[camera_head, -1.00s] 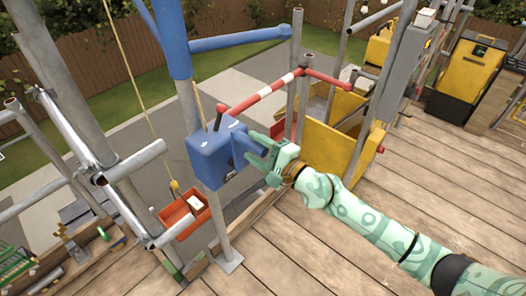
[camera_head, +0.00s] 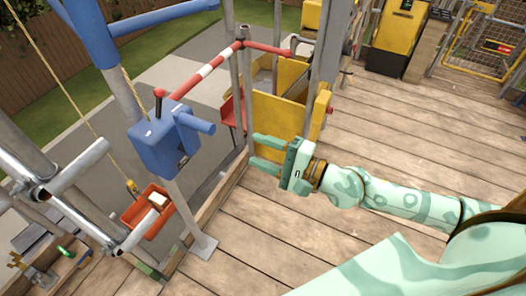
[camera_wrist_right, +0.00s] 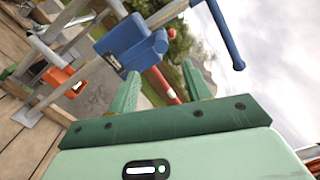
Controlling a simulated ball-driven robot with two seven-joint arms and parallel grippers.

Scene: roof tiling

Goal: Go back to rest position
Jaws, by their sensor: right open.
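My right gripper (camera_head: 267,153) is mint green, open and empty in the head view. It is above the wooden deck, to the right of and apart from a blue box (camera_head: 158,146) with a round blue handle (camera_head: 196,123) on a grey post. In the right wrist view, the two fingers (camera_wrist_right: 158,88) stand apart with nothing between them. The blue box (camera_wrist_right: 125,42) shows beyond them, up and to the left. My left gripper is not seen in either view.
A red and white bar (camera_head: 205,69) runs above the blue box. An orange bin (camera_head: 147,212) hangs on a rope to the left. A yellow panel (camera_head: 277,122) stands behind my gripper. The wooden deck (camera_head: 400,150) to the right is clear.

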